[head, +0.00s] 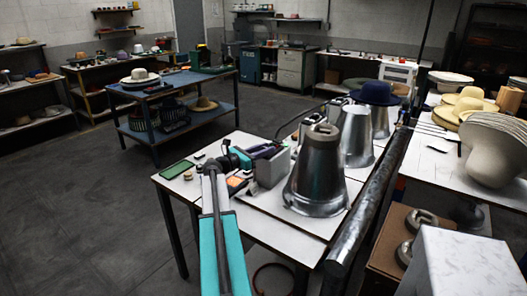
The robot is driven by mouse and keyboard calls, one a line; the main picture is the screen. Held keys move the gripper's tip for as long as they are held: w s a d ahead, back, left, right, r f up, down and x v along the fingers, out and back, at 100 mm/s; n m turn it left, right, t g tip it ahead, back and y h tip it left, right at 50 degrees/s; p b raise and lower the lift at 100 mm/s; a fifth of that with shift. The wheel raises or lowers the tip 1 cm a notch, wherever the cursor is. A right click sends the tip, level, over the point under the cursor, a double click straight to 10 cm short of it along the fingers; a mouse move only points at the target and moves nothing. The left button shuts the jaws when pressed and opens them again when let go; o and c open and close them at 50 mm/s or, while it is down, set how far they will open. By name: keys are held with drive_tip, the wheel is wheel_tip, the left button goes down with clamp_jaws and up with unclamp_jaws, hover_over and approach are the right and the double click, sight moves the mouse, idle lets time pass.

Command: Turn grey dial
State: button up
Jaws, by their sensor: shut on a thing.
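A grey control box (272,170) stands on the white table, left of the large grey metal hat form (318,170). My gripper (247,157) is at the left side of this box, at the end of my teal and grey arm. It is shut at the box's side. The grey dial itself is hidden behind my gripper or too small to make out, and its angle cannot be told.
The table (255,226) also holds a green tray (176,170) and small parts at the left. More metal forms stand behind, one under a dark blue hat (376,93). A thick metal bar (370,205) runs along the right. Open floor lies left.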

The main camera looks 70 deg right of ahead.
drive_tip(key=shift+w+d+r+m+g+y, duration=0.25)
drive_tip(key=shift+d+m+g+y, duration=0.2)
drive_tip(key=shift+g, duration=0.25)
drive_tip(key=shift+a+m+p, duration=0.1)
drive_tip(key=shift+m+p, duration=0.15)
drive_tip(key=shift+p, duration=0.1)
drive_tip(key=shift+m+g+y+p, duration=0.5)
drive_tip(key=shift+m+g+y, duration=0.5)
drive_tip(key=shift+g+y, duration=0.35)
drive_tip(key=shift+m+g+y+p, duration=0.45)
drive_tip(key=shift+m+g+y, duration=0.45)
drive_tip(key=shift+g+y, duration=0.1)
drive_tip(key=shift+s+a+m+y, duration=0.1)
drive_tip(key=shift+m+y, duration=0.2)
drive_tip(key=shift+y, duration=0.1)
drive_tip(key=o, duration=1.1)
drive_tip(key=shift+f, duration=0.1)
drive_tip(key=shift+c, duration=0.2)
drive_tip(key=shift+g, duration=0.25)
drive_tip(key=shift+a+f, duration=0.1)
